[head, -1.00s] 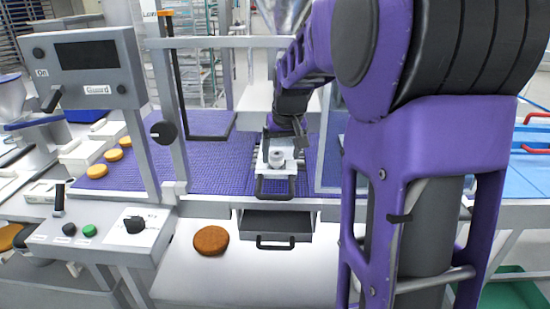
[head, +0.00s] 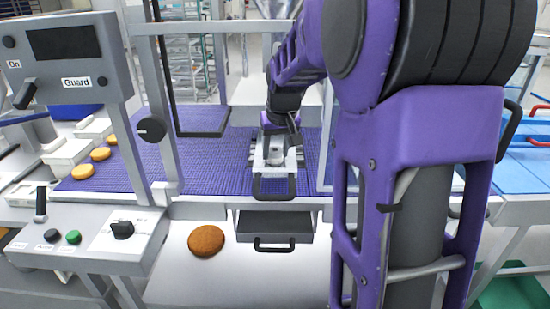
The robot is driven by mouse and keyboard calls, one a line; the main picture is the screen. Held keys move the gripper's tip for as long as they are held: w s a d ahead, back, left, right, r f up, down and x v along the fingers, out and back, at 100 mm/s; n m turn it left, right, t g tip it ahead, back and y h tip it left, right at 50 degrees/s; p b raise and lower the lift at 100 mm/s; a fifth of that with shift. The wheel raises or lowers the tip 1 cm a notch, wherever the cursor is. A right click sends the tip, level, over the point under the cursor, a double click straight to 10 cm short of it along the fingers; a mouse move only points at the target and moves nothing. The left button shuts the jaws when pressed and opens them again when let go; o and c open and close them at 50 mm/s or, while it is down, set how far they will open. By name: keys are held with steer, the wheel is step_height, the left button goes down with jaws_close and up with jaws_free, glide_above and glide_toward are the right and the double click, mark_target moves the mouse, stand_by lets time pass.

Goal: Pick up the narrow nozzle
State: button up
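A small pale metal tray (head: 260,184) with a black front handle stands at the front edge of the purple belt. A short light-grey round piece (head: 276,157) stands on it, likely a nozzle; I cannot tell whether it is the narrow one. My gripper (head: 281,139) is dark and small in the head view. It points down just above or behind the round piece. My fingertips are partly lost against the tray and the piece, so contact and opening cannot be made out.
Below the tray is a grey drawer (head: 274,222) with a black handle. A brown round cake (head: 206,241) lies on the white ledge to its left. A guard frame post (head: 166,110) and control panel (head: 98,236) stand left. Several small cakes sit farther left.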

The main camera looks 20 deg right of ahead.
jaws_close()
steer(key=shift+r, duration=0.1)
